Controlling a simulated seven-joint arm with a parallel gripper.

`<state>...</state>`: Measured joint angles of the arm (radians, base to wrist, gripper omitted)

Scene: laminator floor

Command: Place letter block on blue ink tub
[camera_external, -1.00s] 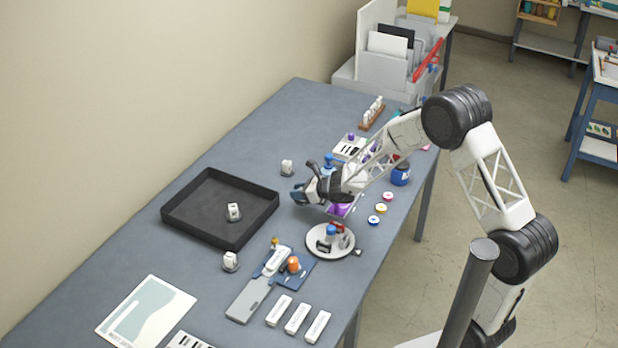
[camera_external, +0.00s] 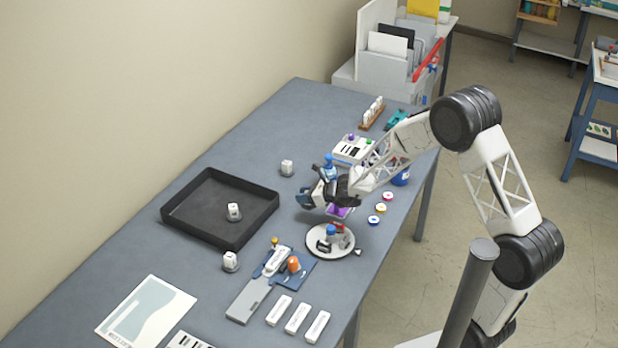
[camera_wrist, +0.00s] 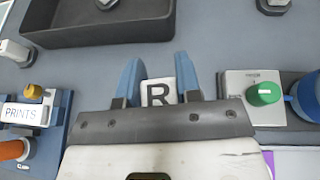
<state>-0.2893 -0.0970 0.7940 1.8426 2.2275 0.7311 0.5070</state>
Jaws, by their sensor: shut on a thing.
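My gripper (camera_external: 306,200) hangs over the table between the dark tray and the round white plate. In the wrist view its two blue fingers (camera_wrist: 160,82) are shut on a white letter block (camera_wrist: 159,93) marked with a black R. In the external view the held block is hard to make out. A small round tub with a blue top, apparently the blue ink tub (camera_external: 374,220), stands near the table's right edge, right of my gripper and apart from it. Nothing is seen on top of it.
Yellow (camera_external: 380,208) and red (camera_external: 388,196) tubs stand behind the blue one. The white plate (camera_external: 316,250) holds small items. A dark tray (camera_external: 190,222) with a white block (camera_external: 234,211) lies left. A blue jar (camera_external: 400,178) is partly behind my arm.

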